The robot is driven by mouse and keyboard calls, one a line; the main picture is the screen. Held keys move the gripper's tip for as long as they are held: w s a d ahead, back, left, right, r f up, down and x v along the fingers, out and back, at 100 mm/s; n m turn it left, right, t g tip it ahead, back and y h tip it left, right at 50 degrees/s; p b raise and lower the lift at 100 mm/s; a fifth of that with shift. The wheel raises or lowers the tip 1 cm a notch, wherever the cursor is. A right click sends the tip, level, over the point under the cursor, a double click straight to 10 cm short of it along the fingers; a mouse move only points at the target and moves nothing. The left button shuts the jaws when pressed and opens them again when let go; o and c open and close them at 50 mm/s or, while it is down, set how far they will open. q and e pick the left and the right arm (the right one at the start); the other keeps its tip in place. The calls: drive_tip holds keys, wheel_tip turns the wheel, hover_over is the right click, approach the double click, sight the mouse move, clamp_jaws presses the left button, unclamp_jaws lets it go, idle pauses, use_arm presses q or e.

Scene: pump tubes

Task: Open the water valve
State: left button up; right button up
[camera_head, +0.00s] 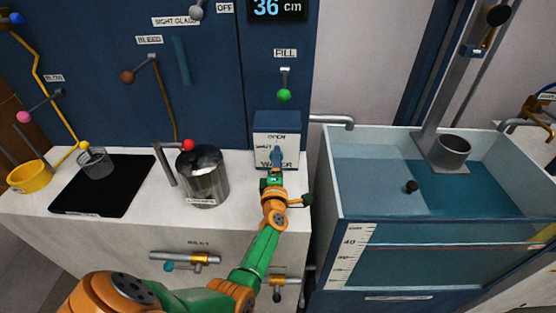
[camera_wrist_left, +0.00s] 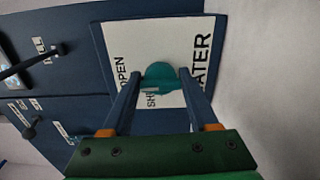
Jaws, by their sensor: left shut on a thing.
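The water valve has a teal handle (camera_wrist_left: 160,76) on a white panel (camera_wrist_left: 118,42) marked OPEN, SHUT and WATER. In the head view the panel (camera_head: 264,145) sits on a blue box on the counter, and the blue-teal handle (camera_head: 277,154) shows just beyond my gripper. My left gripper (camera_wrist_left: 157,85) is shut on the handle, one finger on each side of it. In the head view the left gripper (camera_head: 274,172) is in front of the panel and hides part of the lettering. My right gripper is not in view.
A metal pot (camera_head: 203,178) and a red-knobbed lever (camera_head: 188,146) stand left of the arm. A green-knobbed FILL lever (camera_head: 284,95) hangs above the valve. A water tank (camera_head: 345,199) stands to the right. A valve fitting (camera_head: 185,258) is on the counter front.

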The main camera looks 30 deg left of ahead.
use_arm(q)
drive_tip(key=shift+a+r+m, duration=0.2)
drive_tip(key=shift+r+m, duration=0.1)
idle(0.4)
drive_tip(key=o, duration=1.1)
drive_tip(key=shift+o, duration=1.4)
drive_tip(key=shift+a+f, duration=0.1)
drive_tip(key=shift+w+a+f, duration=0.1)
drive_tip(key=shift+f, duration=0.05)
drive_tip(key=shift+s+d, duration=0.3)
drive_tip(key=shift+s, duration=0.05)
drive_tip(key=p+v, duration=0.1)
drive_tip(key=v, duration=0.5)
drive_tip(key=shift+s, duration=0.2)
drive_tip(key=shift+w, duration=0.1)
